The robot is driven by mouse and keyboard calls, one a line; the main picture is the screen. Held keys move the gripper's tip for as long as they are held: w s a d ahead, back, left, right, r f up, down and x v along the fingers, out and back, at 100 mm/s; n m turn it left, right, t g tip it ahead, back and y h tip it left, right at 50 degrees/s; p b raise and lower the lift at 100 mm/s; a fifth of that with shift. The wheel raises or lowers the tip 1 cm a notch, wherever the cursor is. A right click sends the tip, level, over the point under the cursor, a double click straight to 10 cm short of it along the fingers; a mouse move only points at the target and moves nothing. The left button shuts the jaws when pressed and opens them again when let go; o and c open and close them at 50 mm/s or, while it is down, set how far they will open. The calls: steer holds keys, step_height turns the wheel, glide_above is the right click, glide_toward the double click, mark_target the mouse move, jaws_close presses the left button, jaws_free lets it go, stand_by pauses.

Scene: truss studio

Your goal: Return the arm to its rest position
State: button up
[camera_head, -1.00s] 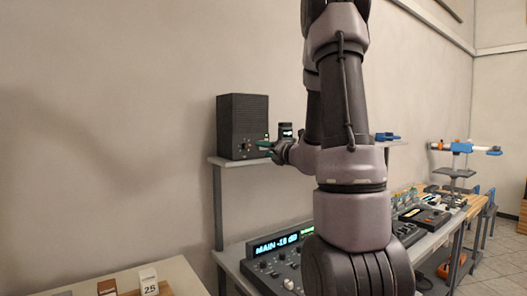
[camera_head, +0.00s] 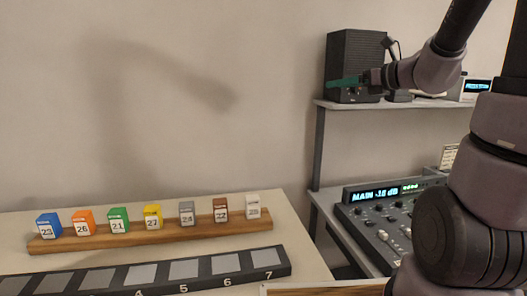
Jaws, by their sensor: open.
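My arm comes down from the upper right of the picture. Its gripper (camera_head: 342,82), with green fingers, points left in front of the black speaker box. I see the fingers nearly edge-on, and nothing shows held in them. The jaws are open. The gripper is at about the level of the shelf, above the mixing console and away from the table with the numbered blocks.
The black speaker (camera_head: 352,58) stands on a grey shelf (camera_head: 420,104). Below it is a mixing console (camera_head: 380,225). At left, a wooden rail (camera_head: 150,237) holds several coloured numbered blocks. A dark strip with numbered slots (camera_head: 150,272) lies in front.

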steer(key=s+a+n+g, duration=0.4)
steer(key=s+a+n, duration=0.1)
steer(key=s+n, duration=0.4)
steer(key=s+d+f+n+h, duration=0.1)
steer(key=s+d+n+h, duration=0.5)
steer(key=s+n, duration=0.5)
steer(key=n+h, duration=0.2)
steer(key=n, duration=0.2)
steer(key=shift+d+f, duration=0.2)
steer(key=shift+f, duration=0.1)
